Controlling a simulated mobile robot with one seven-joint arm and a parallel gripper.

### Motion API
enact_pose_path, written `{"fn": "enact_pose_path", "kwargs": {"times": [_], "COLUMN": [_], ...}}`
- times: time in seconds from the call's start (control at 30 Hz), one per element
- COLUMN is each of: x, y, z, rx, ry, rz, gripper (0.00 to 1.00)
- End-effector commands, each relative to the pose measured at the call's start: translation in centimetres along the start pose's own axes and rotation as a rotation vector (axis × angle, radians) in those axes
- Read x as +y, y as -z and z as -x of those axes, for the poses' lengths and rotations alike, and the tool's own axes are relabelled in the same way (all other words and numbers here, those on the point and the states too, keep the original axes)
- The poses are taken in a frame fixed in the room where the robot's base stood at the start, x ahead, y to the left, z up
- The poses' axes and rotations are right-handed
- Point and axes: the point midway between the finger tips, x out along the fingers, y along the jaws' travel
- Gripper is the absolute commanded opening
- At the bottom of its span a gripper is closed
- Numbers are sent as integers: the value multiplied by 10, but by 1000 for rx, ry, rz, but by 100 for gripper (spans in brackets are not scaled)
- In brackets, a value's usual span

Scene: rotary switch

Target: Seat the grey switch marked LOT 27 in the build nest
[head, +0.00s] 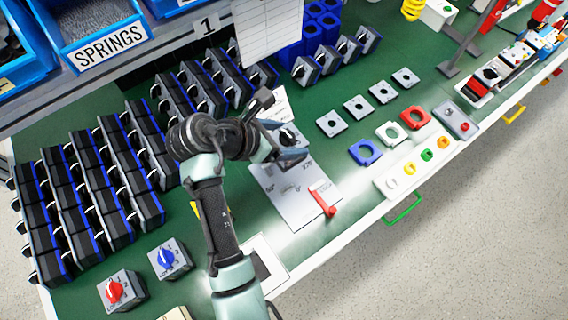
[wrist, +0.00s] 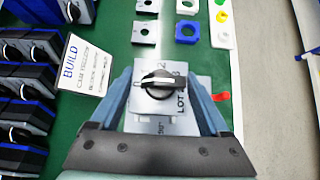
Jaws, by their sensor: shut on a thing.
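The grey switch (wrist: 158,92) has a black knob with a white pointer line. Its face reads "LOT 2" with the last digit hard to read. In the wrist view it sits between the two fingers of my gripper (wrist: 163,97), which is shut on it. In the head view my gripper (head: 286,150) holds the switch (head: 289,134) over a pale plate (head: 290,205) with angle marks and a red lever (head: 322,203). I cannot tell whether the switch touches the plate. I cannot tell for sure which fixture is the build nest.
A BUILD card (wrist: 84,66) lies left of the switch. Rows of black switches (head: 85,190) fill the left. A red-knob switch (head: 116,291) and a blue-knob switch (head: 169,259) stand at the front left. Square plates (head: 358,108) and coloured rings (head: 365,152) lie right.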

Motion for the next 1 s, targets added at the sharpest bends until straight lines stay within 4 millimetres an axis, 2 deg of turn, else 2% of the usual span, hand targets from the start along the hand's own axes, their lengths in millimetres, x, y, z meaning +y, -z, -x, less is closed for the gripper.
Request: {"fn": "enact_pose_path", "kwargs": {"times": [0.2,0.43,0.6,0.9,0.93,1.0], "x": [-1,0,-1,0,0,0], "y": [29,42,59,61,62,62], "z": [-28,-41,-59,-61,-62,-61], "rx": [1,0,1,0,1,1], "ry": [1,0,1,-2,-1,-1], "rz": [3,3,2,0,1,1], "gripper": [10,10,10,10,81,94]}}
